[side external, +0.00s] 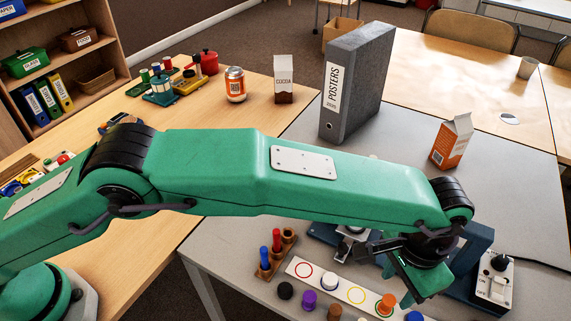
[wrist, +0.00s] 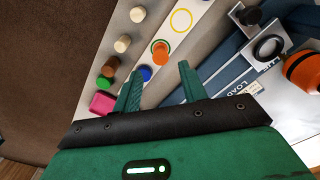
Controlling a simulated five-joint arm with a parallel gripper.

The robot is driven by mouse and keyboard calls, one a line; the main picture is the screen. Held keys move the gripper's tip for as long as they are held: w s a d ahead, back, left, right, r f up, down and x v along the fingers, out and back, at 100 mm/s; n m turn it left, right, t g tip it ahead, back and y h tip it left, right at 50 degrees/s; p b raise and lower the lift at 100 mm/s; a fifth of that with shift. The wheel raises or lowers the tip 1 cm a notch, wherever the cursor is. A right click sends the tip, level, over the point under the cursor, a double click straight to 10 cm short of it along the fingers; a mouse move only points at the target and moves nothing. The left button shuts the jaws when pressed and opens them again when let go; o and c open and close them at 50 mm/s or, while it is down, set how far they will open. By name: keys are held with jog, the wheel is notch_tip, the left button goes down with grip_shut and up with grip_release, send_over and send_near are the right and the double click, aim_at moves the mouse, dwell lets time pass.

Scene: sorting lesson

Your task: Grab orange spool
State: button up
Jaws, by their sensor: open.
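The orange spool (side external: 386,304) stands at the right end of a white strip (side external: 345,289) printed with coloured rings. In the wrist view the orange spool (wrist: 160,47) stands at a green ring, just beyond my fingertips. My gripper (wrist: 158,74) is open, its two green fingers apart with nothing held between them. In the side view my gripper (side external: 405,276) is close to the strip's right end, near the orange spool; the exact height gap cannot be told.
Purple (side external: 309,300), black (side external: 285,290) and brown (side external: 334,312) spools stand in front of the strip. A wooden peg rack (side external: 272,262) is left of it. A pink block (wrist: 102,103) lies left of my fingers. A grey binder (side external: 355,85) and an orange carton (side external: 452,141) stand behind.

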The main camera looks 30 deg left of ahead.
aim_at(389, 300)
jog(key=shift+f, duration=3.5)
jog(key=c, duration=0.9)
